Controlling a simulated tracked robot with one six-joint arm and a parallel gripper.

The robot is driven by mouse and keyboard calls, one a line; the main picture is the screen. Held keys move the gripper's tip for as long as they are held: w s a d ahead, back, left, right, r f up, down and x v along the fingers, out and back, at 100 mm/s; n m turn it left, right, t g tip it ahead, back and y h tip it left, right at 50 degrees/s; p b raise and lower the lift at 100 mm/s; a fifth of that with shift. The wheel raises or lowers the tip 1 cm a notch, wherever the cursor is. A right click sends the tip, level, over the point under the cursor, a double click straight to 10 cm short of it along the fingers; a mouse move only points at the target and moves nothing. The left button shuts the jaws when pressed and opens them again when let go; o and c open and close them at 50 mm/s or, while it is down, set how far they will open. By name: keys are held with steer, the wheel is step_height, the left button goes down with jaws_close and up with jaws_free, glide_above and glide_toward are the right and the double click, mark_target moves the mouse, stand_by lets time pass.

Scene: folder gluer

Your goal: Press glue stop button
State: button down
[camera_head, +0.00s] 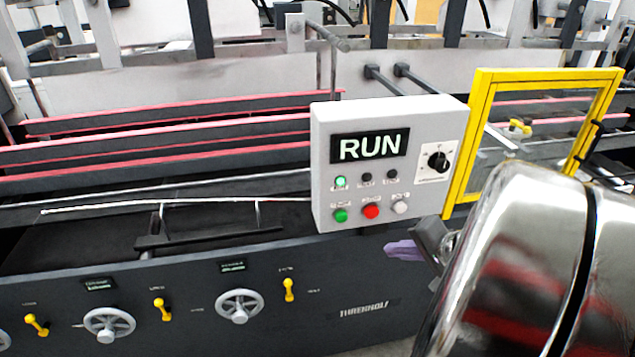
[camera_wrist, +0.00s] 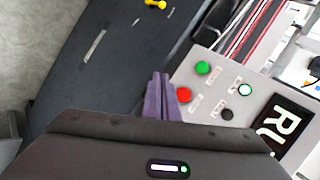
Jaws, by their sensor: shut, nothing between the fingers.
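A pale grey control box (camera_head: 322,160) has a display (camera_head: 369,146) reading RUN. Along its bottom row are a green button (camera_head: 341,215), a red button (camera_head: 371,211) and a white button (camera_head: 400,207); their labels are too small to read. My gripper (camera_head: 392,248) shows purple fingers just below the box's lower right edge, under the white button. In the wrist view my gripper (camera_wrist: 161,76) has its fingers together and empty, beside the red button (camera_wrist: 184,95). The green button (camera_wrist: 202,68) is farther up. The white button is hidden there. I see no clear contact with any button.
A lit green lamp (camera_head: 340,182) and two dark lamps sit above the buttons, with a black rotary knob (camera_head: 438,160) at right. A yellow guard frame (camera_head: 482,130) stands right of the box. Handwheels (camera_head: 239,306) and yellow levers (camera_head: 289,290) line the dark front panel.

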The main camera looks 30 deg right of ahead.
steer(key=w+d, duration=0.2)
steer(key=w, duration=0.6)
steer(key=shift+w+d, duration=0.2)
steer(key=shift+w, duration=0.1)
stand_by(2.1)
steer(key=shift+w+d, duration=0.1)
steer(key=shift+w, duration=0.25)
steer(key=shift+w+d, duration=0.15)
steer(key=shift+w, duration=0.3)
stand_by(1.0)
stand_by(0.3)
steer(key=shift+s+a, duration=0.25)
steer(key=shift+s, duration=0.65)
steer(key=s, duration=0.2)
steer(key=s+a, duration=0.1)
steer(key=s, duration=0.1)
steer(key=shift+s+a, duration=0.2)
steer(key=shift+s, duration=0.2)
